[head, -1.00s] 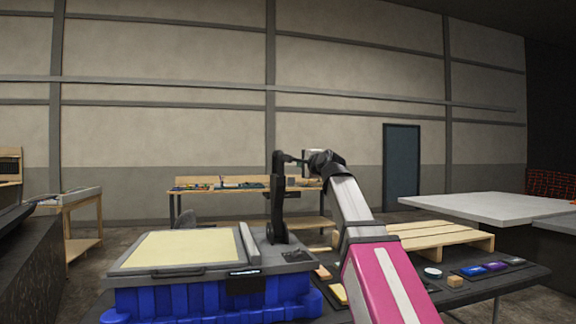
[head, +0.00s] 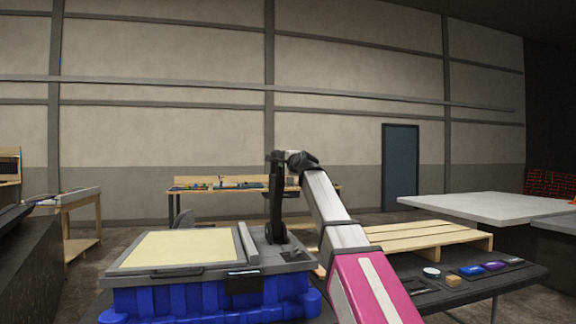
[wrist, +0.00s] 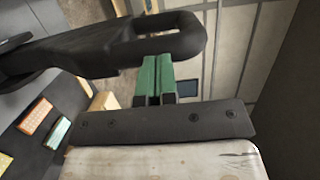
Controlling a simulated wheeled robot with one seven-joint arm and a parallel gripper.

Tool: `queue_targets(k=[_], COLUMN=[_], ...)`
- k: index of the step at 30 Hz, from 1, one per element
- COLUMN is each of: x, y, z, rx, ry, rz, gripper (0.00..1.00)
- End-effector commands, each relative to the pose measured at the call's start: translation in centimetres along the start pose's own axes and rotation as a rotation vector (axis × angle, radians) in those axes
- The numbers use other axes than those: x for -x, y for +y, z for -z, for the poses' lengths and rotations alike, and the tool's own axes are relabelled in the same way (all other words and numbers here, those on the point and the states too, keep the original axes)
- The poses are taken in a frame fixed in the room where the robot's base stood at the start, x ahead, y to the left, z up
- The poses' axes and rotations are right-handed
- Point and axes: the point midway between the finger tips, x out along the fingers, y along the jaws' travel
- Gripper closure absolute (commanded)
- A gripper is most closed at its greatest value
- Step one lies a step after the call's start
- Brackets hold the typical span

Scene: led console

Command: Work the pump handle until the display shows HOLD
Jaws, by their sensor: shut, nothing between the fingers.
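The pump unit is a blue case (head: 200,300) with a grey top and a pale yellow panel (head: 180,249). Its black pump handle (head: 277,205) stands about upright at the right end. A small dark display (head: 243,272) is on the front edge; its text is too small to read. In the wrist view the black handle (wrist: 110,48), with a looped end, crosses the upper part. My gripper (wrist: 155,72) has green fingers shut together with nothing between them, right at the handle's lower edge. I cannot tell whether they touch it. In the head view the gripper is mostly hidden near the handle's top.
The wrist view shows orange (wrist: 34,115) and green (wrist: 57,134) blocks. A workbench (head: 245,188) stands behind.

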Motion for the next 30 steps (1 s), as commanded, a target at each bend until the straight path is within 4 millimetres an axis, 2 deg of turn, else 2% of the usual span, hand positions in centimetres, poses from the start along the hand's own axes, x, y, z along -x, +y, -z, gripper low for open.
queue_targets(k=[17,23,30], x=[-1.0,-3.8,-9.2], y=[-0.2,-1.2,-2.4], z=[0.1,0.7,1.8], rx=[-0.002,-0.017,-0.048], ry=[0.000,0.000,0.001], rz=[-0.014,-0.089,-0.251], gripper=[1.00,1.00,1.00])
